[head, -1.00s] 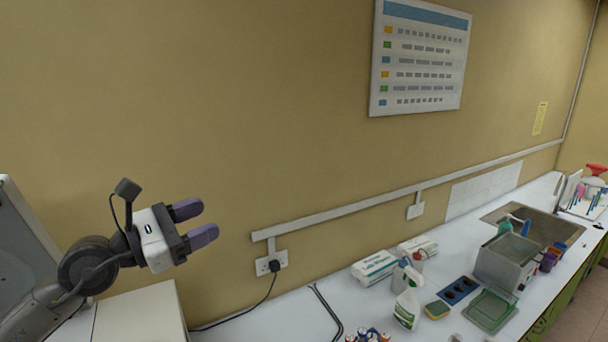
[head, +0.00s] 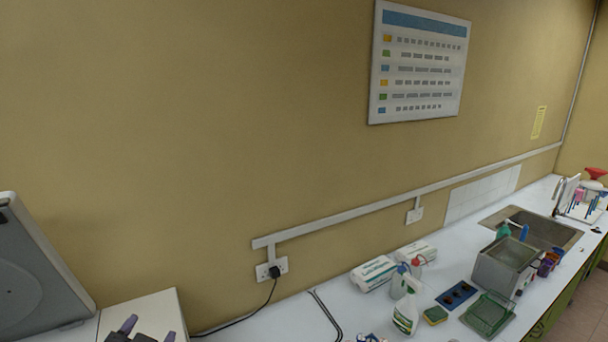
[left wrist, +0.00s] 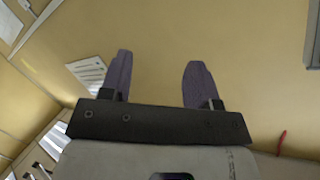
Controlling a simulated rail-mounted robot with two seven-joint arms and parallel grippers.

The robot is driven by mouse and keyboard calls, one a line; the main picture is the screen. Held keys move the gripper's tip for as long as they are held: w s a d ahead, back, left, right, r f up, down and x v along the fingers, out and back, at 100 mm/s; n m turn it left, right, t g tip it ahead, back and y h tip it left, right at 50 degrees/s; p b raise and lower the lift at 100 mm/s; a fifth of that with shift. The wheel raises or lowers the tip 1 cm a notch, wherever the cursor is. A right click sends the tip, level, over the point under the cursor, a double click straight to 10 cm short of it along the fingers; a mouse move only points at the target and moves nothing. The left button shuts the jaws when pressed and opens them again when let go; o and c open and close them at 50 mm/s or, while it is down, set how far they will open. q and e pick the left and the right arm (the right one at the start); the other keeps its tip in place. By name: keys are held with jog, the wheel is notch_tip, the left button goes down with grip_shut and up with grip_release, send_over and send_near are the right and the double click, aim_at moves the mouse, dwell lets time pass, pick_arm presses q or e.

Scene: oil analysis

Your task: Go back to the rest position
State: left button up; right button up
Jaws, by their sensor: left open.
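My left gripper (head: 147,330) is at the bottom left edge of the head view, with only its purple fingertips and a dark part of its body showing in front of a white box. In the left wrist view its two purple fingers (left wrist: 156,82) stand apart with nothing between them. The gripper is open and empty. My right gripper is not in view.
A white box (head: 152,308) and a grey device (head: 35,275) stand at the left. The counter to the right holds a spray bottle (head: 406,312), white packs (head: 374,273), a metal bath (head: 503,266) and a sink (head: 545,228).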

pick_arm(q)
jog(key=s+d+f+n+g+h+p, duration=0.15)
jog(key=s+f+g, duration=0.25)
jog(key=s+f, duration=0.55)
jog(key=s+f+n+g+h+p, duration=0.1)
jog(key=s+f+g+p, duration=0.15)
jog(key=s+f, duration=0.65)
jog(key=s+d+f+g+p, duration=0.1)
jog(key=s+f+g, duration=0.4)
jog(key=s+f, duration=0.6)
jog(key=shift+s+f, duration=0.4)
jog(key=shift+f, duration=0.15)
jog(key=shift+d+h, duration=0.1)
jog(key=shift+h, duration=0.15)
